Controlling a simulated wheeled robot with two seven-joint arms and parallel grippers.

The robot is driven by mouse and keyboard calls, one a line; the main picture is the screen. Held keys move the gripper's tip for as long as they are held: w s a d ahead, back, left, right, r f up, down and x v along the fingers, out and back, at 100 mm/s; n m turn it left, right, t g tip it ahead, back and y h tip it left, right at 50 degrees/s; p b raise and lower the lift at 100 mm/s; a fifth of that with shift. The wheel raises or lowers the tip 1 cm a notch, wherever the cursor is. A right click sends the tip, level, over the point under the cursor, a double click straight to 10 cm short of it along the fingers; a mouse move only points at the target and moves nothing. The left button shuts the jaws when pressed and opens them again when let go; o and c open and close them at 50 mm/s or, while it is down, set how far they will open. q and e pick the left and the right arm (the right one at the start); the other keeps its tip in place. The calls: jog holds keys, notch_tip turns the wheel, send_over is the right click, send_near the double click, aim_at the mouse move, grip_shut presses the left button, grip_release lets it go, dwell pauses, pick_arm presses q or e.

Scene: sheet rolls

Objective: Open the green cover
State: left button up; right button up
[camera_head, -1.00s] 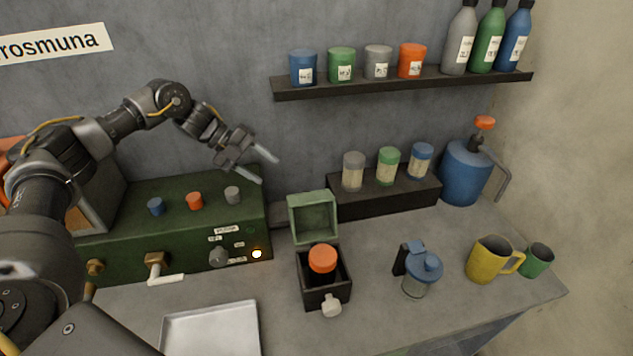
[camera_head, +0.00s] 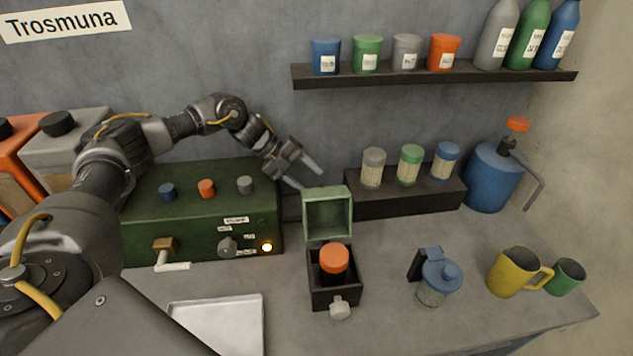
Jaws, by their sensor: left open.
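The green cover (camera_head: 348,212) stands upright, hinged open at the back of a small black box (camera_head: 333,296). Its hollow inside faces me. An orange-topped dark object (camera_head: 334,260) sits in the box, and a pale knob (camera_head: 340,309) is on the box's front. My left gripper (camera_head: 311,179) is open and empty, with its two fingers pointing right and down by the cover's upper left edge. I cannot tell whether a fingertip touches the cover. My right gripper is not in view.
A green machine (camera_head: 145,220) with small coloured caps and a lit lamp stands left. A metal tray (camera_head: 225,325) lies in front. A lidded glass jar (camera_head: 437,280), a yellow jug (camera_head: 512,272) and a green cup (camera_head: 566,277) stand right. A shelf (camera_head: 435,78) hangs above.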

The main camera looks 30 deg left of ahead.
aim_at(325, 210)
pick_arm(q)
jog(key=shift+p+x, duration=0.6)
jog(key=shift+x, duration=1.6)
jog(key=shift+s, duration=0.1)
jog(key=shift+a, duration=0.1)
grip_shut()
